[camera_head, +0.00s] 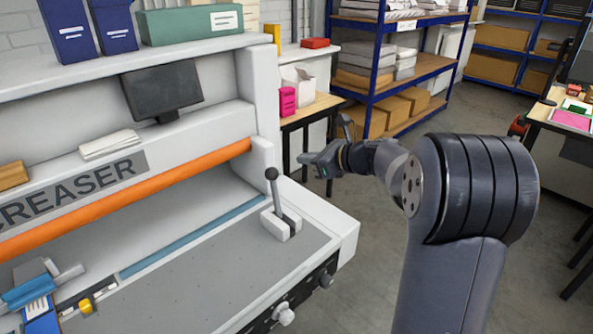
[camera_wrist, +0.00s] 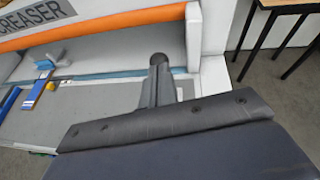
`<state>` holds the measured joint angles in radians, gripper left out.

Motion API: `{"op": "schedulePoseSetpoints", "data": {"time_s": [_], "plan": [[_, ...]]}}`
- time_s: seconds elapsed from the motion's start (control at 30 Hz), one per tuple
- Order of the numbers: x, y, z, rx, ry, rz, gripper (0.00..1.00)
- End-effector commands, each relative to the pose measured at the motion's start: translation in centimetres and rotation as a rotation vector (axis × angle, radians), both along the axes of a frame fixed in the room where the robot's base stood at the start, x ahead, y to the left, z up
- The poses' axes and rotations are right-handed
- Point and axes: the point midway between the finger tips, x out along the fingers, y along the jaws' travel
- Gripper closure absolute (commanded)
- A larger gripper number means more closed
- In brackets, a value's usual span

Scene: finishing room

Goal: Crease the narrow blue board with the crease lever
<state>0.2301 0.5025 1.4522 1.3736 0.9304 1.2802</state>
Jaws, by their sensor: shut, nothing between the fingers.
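The crease lever (camera_head: 278,195) stands upright at the right end of the creaser's bed, with a dark round knob on a grey stem in a white base. A blue-and-white narrow board (camera_head: 38,308) lies on the bed at the lower left, beneath a blue clamp (camera_head: 28,288). The board also shows at the left of the wrist view (camera_wrist: 37,93).
The creaser's orange bar (camera_head: 130,195) runs above the bed, and a dark monitor (camera_head: 162,90) stands behind it. A yellow piece (camera_head: 86,305) sits beside the board. A wooden table (camera_head: 310,106) and blue shelving (camera_head: 400,70) stand behind.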

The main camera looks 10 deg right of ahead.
Motion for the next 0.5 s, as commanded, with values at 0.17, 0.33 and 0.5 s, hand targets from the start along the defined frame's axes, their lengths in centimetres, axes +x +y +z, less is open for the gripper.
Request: {"op": "schedulePoseSetpoints", "data": {"time_s": [0.17, 0.33, 0.5], "plan": [[-0.9, -1.2, 2.1, -0.001, -0.001, -0.003, 1.0], [-1.2, -1.4, 2.7, 0.0, 0.002, -0.002, 1.0], [-1.2, -1.5, 2.7, 0.0, 0.003, -0.001, 1.0]]}}
